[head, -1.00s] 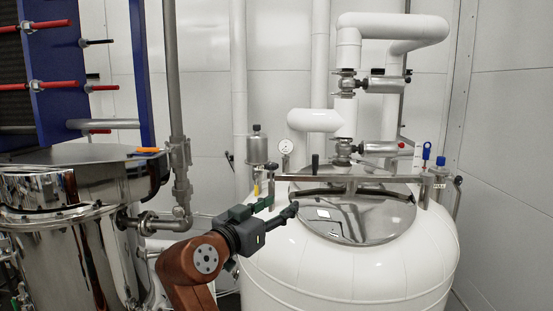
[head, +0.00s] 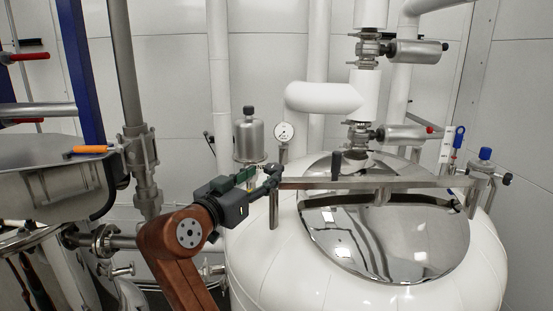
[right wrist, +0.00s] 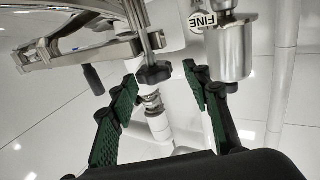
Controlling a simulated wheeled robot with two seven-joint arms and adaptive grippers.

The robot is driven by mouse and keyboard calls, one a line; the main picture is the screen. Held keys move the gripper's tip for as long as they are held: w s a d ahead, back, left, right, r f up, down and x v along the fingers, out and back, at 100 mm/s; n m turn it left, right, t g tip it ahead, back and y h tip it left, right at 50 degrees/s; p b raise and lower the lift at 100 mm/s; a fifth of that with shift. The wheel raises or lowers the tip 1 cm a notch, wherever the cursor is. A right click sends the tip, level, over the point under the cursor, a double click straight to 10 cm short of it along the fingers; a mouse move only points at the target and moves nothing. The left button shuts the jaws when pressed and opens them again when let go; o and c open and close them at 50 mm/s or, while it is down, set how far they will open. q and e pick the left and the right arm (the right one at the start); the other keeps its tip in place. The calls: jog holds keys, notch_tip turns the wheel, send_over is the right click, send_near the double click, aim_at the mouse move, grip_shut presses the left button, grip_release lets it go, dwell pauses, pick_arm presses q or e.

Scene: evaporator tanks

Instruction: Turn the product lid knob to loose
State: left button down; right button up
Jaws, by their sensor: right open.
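The product tank's shiny round lid (head: 385,240) has a metal bar (head: 350,183) across it. A black lobed knob (right wrist: 155,74) on a threaded rod at the bar's end shows in the right wrist view, between the tips of my open right gripper (right wrist: 160,76). The green-padded fingers stand apart on either side of it, with gaps visible. In the head view my right gripper (head: 262,180) is at the left end of the bar, where fingers and knob overlap. I cannot tell how tight the knob is. My left gripper is not in view.
A steel canister (head: 249,138) and a pressure gauge (head: 284,132) stand just behind my right gripper. Pipes with valves (head: 368,134) rise behind the lid. Another steel tank (head: 50,165) stands at left.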

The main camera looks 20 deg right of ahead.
aim_at(275, 169)
jog(key=d, duration=0.1)
jog(key=d+r+p, duration=0.1)
jog(key=d, duration=0.1)
jog(key=shift+w+d+r+p, duration=0.2)
jog(key=shift+d+r+p, duration=0.05)
jog(key=shift+d+p, duration=0.05)
jog(key=w, duration=0.1)
jog(key=w+d+f, duration=0.1)
jog(key=w, duration=0.1)
jog(key=w+d+p, duration=0.1)
jog(key=shift+w+d+f, duration=0.15)
jog(key=shift+w, duration=0.15)
jog(key=x, duration=0.2)
jog(key=shift+w+d+f+p, duration=0.1)
jog(key=shift+w+d+p, duration=0.1)
jog(key=shift+d+p, duration=0.15)
jog(key=shift+s, duration=0.3)
jog(key=c, duration=0.3)
jog(key=shift+a, duration=0.1)
jog(key=shift+c, duration=1)
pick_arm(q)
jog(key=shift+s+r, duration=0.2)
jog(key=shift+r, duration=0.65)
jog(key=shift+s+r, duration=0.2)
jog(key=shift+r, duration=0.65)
pick_arm(e)
jog(key=shift+w, duration=0.2)
jog(key=c, duration=0.7)
